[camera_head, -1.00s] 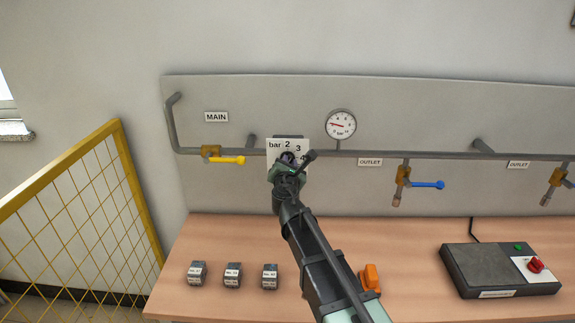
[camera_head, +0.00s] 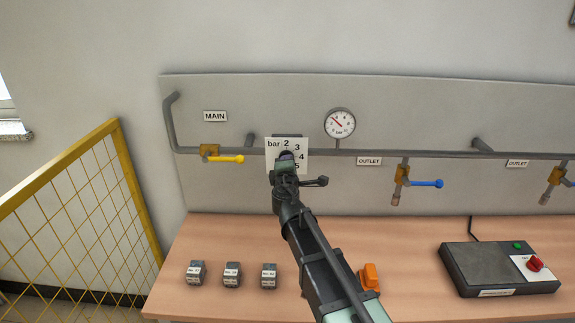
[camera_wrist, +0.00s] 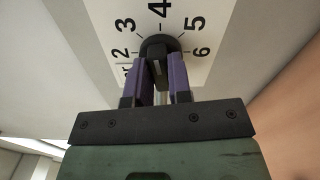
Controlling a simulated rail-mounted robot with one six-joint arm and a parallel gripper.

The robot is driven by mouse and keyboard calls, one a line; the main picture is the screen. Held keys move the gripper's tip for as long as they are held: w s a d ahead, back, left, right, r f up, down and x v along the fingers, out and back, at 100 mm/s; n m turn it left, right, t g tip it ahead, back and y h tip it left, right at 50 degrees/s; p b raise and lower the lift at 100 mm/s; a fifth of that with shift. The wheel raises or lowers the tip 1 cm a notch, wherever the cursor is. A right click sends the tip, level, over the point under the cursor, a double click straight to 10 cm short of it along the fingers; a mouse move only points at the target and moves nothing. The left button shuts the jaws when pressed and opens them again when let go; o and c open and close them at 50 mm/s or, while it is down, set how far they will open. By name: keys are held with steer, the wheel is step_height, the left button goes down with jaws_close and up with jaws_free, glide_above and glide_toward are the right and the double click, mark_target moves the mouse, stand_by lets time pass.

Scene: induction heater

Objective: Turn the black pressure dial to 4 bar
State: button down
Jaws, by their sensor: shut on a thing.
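The black pressure dial (camera_wrist: 160,44) sits on a white scale plate (camera_wrist: 105,15) marked 2 to 6 in the wrist view, with 4 straight above the dial. My gripper (camera_wrist: 161,60) is shut on the dial, its purple fingers on either side. A light mark shows between the fingers, but the dial's pointer is largely hidden. In the head view the plate (camera_head: 272,158) reads "bar", and my gripper (camera_head: 287,157) covers its middle. The round gauge (camera_head: 340,123) has a red needle pointing to the upper left.
A yellow valve lever (camera_head: 226,159) is left of the plate and a blue one (camera_head: 426,184) is to the right. Pipes run along the panel. The table below holds several small blocks, an orange object (camera_head: 370,277) and a black control box (camera_head: 500,270).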

steer(key=shift+m, duration=0.8)
steer(key=shift+f, duration=0.1)
steer(key=c, duration=1)
jaws_free()
steer(key=shift+c, duration=0.2)
steer(key=shift+s, duration=0.15)
steer(key=s, duration=1)
steer(key=shift+s+a, duration=0.2)
steer(key=shift+s, duration=0.1)
